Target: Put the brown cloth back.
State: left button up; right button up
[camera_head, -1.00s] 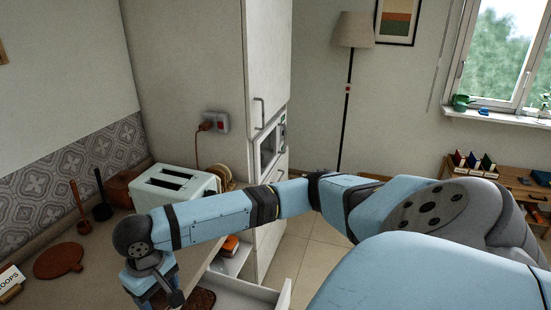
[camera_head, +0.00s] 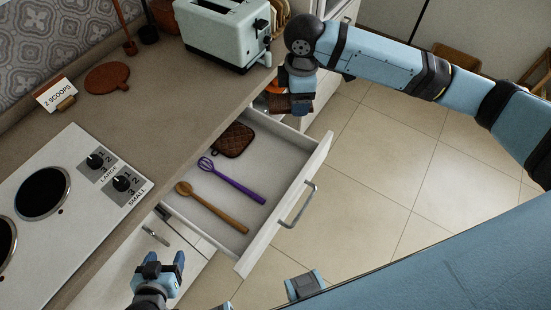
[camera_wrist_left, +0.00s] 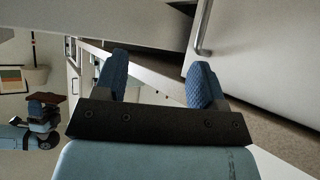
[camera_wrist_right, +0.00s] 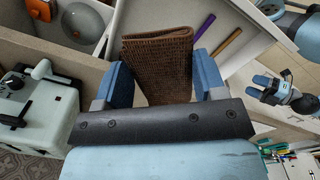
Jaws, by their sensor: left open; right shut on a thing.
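The brown cloth (camera_wrist_right: 158,52), a woven folded piece, is between the fingers of my right gripper (camera_wrist_right: 160,85), which is shut on it. In the head view the right gripper (camera_head: 292,103) hangs beyond the far end of the open drawer (camera_head: 285,165), with a little brown of the cloth (camera_head: 279,102) showing. The cloth also shows at the left of the left wrist view (camera_wrist_left: 48,97). My left gripper (camera_head: 163,262) is open and empty, low in front of the counter, near the drawer's near end.
The drawer holds a dark brown quilted pad (camera_head: 233,140), a purple whisk (camera_head: 236,183) and a wooden spoon (camera_head: 212,207). A toaster (camera_head: 228,35), a cooktop (camera_head: 75,190) and a sign (camera_head: 55,93) stand on the counter.

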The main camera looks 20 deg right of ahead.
notch_tip(320, 180, down, 4)
jog(key=w+a+n+b, duration=0.2)
jog(key=w+n+b, duration=0.1)
jog(key=n, duration=0.7)
jog(key=n+b, duration=0.5)
jog(key=n, duration=0.9)
send_over(271, 154)
notch_tip(271, 154, down, 4)
pick_arm(q)
notch_tip(271, 154, down, 8)
jog(key=shift+w+d+f+b, duration=0.25)
jog(key=shift+d+b, duration=0.05)
jog(key=shift+b, duration=0.1)
pick_arm(e)
notch_tip(271, 154, down, 20)
jog(key=shift+r, duration=0.1)
jog(key=shift+f, duration=0.2)
jog(key=o, duration=0.9)
jog(key=shift+c, duration=0.2)
